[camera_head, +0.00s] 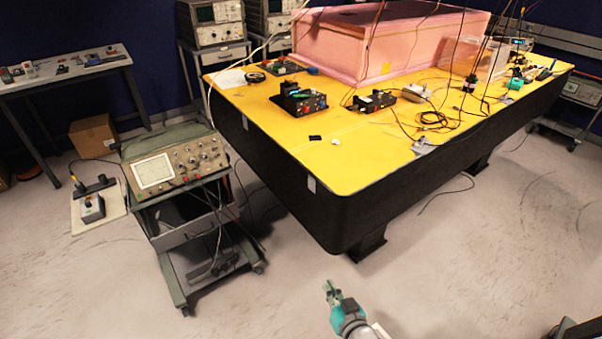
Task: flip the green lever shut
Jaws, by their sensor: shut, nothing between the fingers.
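My gripper (330,287) is at the bottom centre, over the bare floor in front of the yellow table (260,130). It is shut and empty, well apart from the table and everything on it. I cannot make out a green lever for certain. A black box (301,103) near the table's left side has a small green patch on top and red knobs on its front. A small teal-green thing (515,84) lies at the table's right. Both are too small to tell whether either has a lever.
A large pink foam enclosure (390,45) stands at the back of the table. Cables hang over the table's right half. A cart with an oscilloscope (173,168) stands to the left of the table. The floor (290,310) around my gripper is clear.

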